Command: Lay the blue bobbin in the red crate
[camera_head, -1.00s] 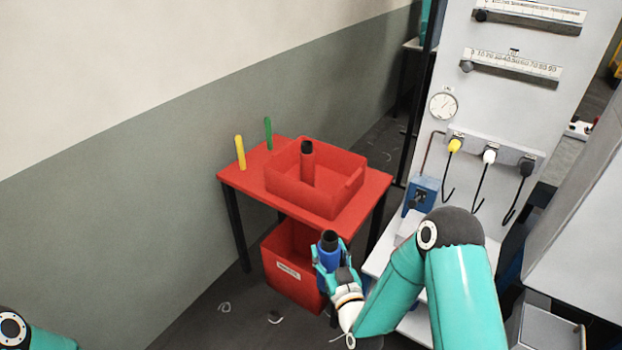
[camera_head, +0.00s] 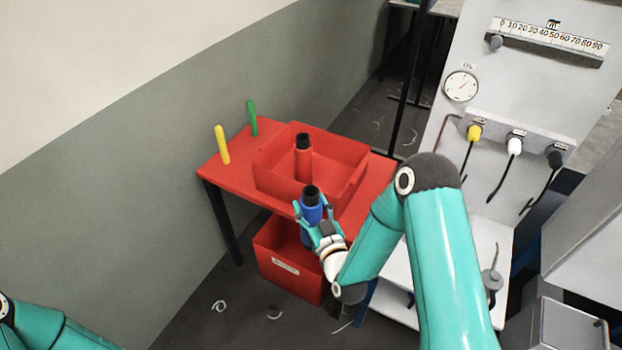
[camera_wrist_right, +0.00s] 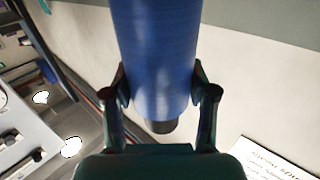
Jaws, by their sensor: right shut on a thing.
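The blue bobbin (camera_head: 312,212) has a black top end and is held roughly upright in my right gripper (camera_head: 314,220), whose fingers are shut around its sides. The right wrist view also shows the bobbin (camera_wrist_right: 155,60) between both fingers. It is at the table's front edge, just in front of the open red crate (camera_head: 345,197) on the table top, and outside it. A red bobbin (camera_head: 303,165) with a black top stands in that crate. Only part of my left arm shows at the lower left; its gripper is out of view.
The red table (camera_head: 225,178) carries a yellow peg (camera_head: 222,145) and a green peg (camera_head: 252,118) at its left. A labelled red bin (camera_head: 290,268) stands below its front edge. A grey machine panel (camera_head: 530,90) with a gauge and hooks stands at the right.

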